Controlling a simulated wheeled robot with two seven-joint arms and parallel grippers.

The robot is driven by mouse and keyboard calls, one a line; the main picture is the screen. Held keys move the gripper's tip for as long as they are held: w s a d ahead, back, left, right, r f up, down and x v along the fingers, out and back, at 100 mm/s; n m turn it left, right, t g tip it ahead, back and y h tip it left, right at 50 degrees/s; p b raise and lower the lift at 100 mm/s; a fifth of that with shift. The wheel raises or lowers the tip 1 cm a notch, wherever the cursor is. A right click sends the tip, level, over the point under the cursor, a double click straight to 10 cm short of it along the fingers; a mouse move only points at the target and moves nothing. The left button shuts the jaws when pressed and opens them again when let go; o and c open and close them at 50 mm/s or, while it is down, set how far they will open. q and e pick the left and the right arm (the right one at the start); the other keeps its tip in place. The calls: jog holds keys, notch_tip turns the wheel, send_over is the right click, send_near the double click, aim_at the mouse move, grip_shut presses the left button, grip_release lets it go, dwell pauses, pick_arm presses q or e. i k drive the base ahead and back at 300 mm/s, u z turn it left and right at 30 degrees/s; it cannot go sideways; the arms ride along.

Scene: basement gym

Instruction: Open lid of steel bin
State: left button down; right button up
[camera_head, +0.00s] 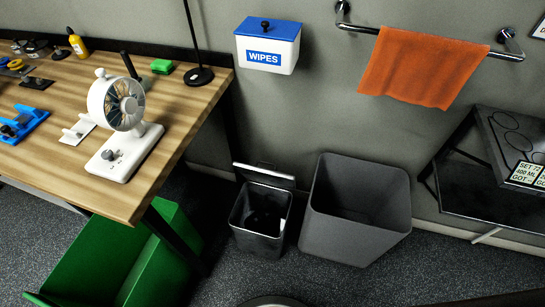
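The small dark metallic bin (257,241) stands on the floor right of the wooden table, against the wall side. Its lid (264,175) is raised and tilted up along the bin's back edge. The top opening is exposed and I see into the dark inside. Neither of my grippers shows in the head view.
A larger open grey bin (352,240) stands right beside it. A green container (150,262) is under the table (60,185), which holds a white fan (122,118). An orange towel (420,68) and a wipes box (268,44) are on the wall. A black stand (470,190) is at right.

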aim_at(274, 177)
jog(key=z, duration=0.5)
jog(key=k, duration=0.6)
jog(key=z, duration=0.85)
jog(key=i, duration=1.55)
jog(key=u, duration=0.9)
